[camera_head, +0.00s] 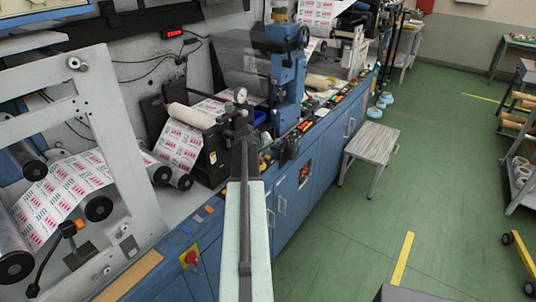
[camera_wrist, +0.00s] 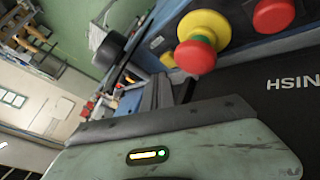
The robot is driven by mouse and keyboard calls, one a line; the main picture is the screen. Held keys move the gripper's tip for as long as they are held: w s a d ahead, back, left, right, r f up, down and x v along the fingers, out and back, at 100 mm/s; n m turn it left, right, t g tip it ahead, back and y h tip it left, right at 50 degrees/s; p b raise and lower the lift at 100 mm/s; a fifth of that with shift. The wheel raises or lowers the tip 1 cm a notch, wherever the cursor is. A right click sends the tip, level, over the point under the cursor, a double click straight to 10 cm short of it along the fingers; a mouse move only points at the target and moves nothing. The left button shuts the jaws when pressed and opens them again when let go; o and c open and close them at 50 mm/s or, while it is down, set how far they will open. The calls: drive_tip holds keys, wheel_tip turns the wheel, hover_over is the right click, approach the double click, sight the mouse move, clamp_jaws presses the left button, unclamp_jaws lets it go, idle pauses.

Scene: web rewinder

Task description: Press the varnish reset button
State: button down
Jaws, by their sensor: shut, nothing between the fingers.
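My gripper (camera_wrist: 164,92) is shut and empty, its dark fingers pointing to the machine's button panel. In the head view my arm reaches up over the front edge of the machine, and the fingertips are hard to make out there. A black plate with upside-down letters ending in "NISH" (camera_wrist: 292,83) lies close beside the gripper in the wrist view. I cannot tell which is the varnish reset, or whether the fingers touch anything.
The black printing unit (camera_head: 213,158) with a dial gauge stands left of my arm. A blue upright (camera_head: 287,80) rises behind. A grey stool (camera_head: 370,143) stands right of the blue cabinets (camera_head: 290,195). The green floor (camera_head: 345,235) is mostly clear.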

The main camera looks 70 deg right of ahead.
sight(266, 157)
wheel_tip(266, 157, up, 5)
drive_tip(key=p, duration=0.5)
drive_tip(key=shift+r, duration=0.1)
idle(0.7)
